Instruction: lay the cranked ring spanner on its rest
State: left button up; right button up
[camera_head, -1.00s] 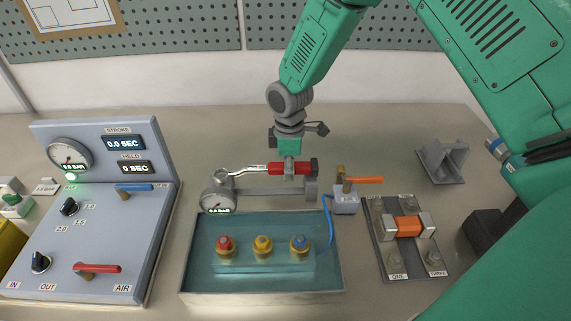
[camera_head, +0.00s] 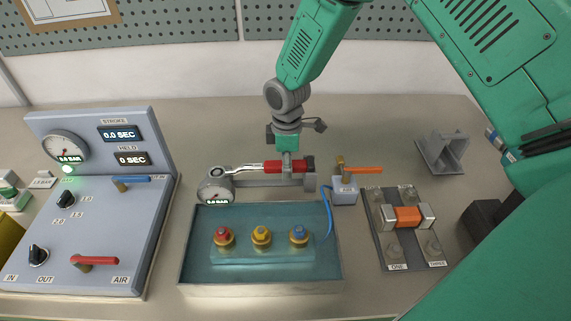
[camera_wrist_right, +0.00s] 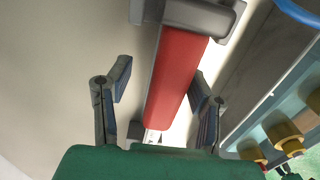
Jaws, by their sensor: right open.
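The cranked ring spanner has a red handle (camera_head: 287,166) and a bright shank with a ring end (camera_head: 222,171) to the left. It lies level just above or on a grey bar (camera_head: 262,182) that has a dial at its left end; contact is not clear. My right gripper (camera_head: 287,160) is at the red handle from above. In the right wrist view my right gripper's fingers (camera_wrist_right: 158,95) are open, one on each side of the red handle (camera_wrist_right: 175,80), with gaps. A grey bracket (camera_head: 442,153) stands empty at right. My left gripper is not in view.
A teal tray (camera_head: 190,255) with several coloured fittings lies in front of the bar. A control console (camera_head: 100,220) stands at left. A small valve with an orange lever (camera_head: 362,170) and a clamp plate (camera_head: 413,250) are at right. Bench behind is clear.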

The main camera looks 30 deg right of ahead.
notch_tip(320, 180, up, 11)
jog(key=shift+f, duration=0.1)
jog(key=shift+d+r, duration=0.15)
jog(key=shift+r, duration=0.4)
jog(key=shift+a, duration=0.25)
jog(key=shift+d, duration=0.1)
